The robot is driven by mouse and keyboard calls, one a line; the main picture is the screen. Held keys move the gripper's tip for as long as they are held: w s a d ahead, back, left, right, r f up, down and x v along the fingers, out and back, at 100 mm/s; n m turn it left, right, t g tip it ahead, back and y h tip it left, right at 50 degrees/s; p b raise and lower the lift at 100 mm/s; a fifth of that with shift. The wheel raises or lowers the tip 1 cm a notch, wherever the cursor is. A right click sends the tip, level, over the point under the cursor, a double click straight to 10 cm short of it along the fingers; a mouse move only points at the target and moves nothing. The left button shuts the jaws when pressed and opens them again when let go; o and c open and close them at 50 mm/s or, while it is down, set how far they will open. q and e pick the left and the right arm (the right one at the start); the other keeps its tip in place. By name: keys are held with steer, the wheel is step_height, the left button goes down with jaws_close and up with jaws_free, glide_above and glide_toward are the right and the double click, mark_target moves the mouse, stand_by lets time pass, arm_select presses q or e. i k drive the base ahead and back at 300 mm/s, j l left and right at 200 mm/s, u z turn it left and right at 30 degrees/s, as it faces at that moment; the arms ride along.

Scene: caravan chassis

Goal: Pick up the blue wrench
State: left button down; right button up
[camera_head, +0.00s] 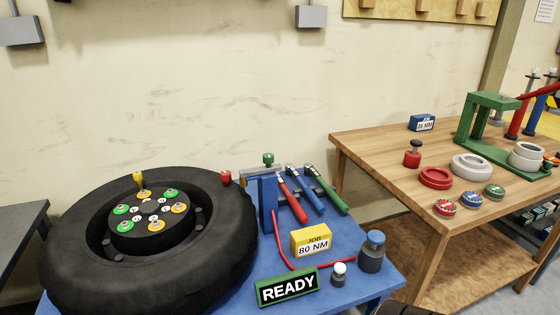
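Neither of my grippers can be made out in this view.
A big black tyre (80,255) fills the table's left. A wooden table (388,165) is at right.

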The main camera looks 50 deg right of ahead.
mark_target(289, 170)
steer(key=z, duration=1.85)
